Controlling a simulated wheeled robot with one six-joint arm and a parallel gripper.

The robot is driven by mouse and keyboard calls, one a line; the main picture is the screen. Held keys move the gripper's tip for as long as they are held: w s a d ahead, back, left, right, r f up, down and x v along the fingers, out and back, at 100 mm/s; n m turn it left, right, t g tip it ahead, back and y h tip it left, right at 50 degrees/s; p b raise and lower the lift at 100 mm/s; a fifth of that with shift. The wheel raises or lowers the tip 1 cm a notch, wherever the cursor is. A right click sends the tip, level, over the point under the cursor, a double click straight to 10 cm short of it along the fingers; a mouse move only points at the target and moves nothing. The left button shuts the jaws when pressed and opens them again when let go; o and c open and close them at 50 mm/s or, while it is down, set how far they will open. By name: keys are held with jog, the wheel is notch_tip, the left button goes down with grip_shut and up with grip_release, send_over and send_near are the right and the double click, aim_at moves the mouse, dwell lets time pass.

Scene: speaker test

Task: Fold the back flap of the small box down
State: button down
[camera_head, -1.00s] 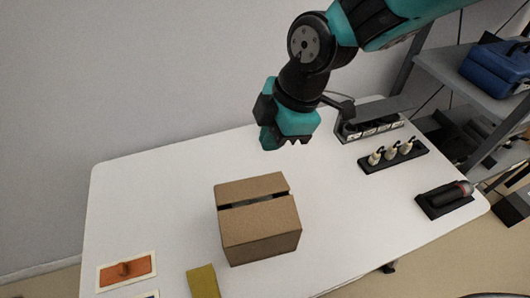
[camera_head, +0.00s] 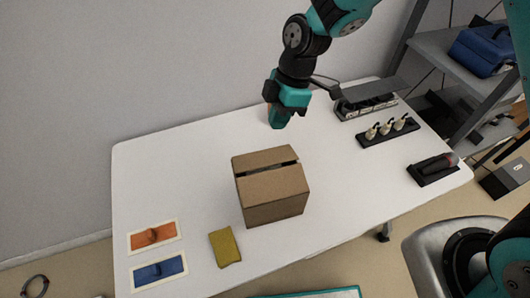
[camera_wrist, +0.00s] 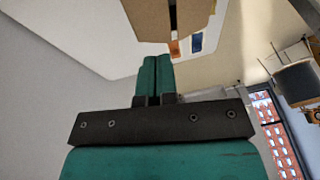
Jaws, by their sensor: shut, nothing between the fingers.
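The small brown cardboard box (camera_head: 272,205) stands on the white table. Its back flap (camera_head: 262,158) and front flap (camera_head: 272,183) lie about flat over the top, with a narrow dark gap between them. My gripper (camera_head: 278,122) is behind the box, apart from it, with fingers pointing down. In the wrist view my gripper (camera_wrist: 156,72) has its teal fingers together and empty. The box's top (camera_wrist: 150,18) with its dark slot shows beyond the fingertips there.
A black rack with several pale pieces (camera_head: 388,132), a power strip (camera_head: 366,106) and a dark holder (camera_head: 432,169) stand at the right. Clear table lies left of the box.

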aim_at(268, 164)
jog(key=p+x, duration=0.1)
jog(key=x, duration=0.2)
jog(key=p+x, duration=0.1)
jog(key=x, duration=0.2)
jog(key=p+x, duration=0.1)
jog(key=x, duration=0.2)
jog(key=shift+s+d+f, duration=0.1)
jog(key=shift+s+d, duration=0.25)
jog(key=shift+s, duration=0.05)
jog(key=shift+s+f, duration=0.15)
jog(key=shift+f, duration=0.4)
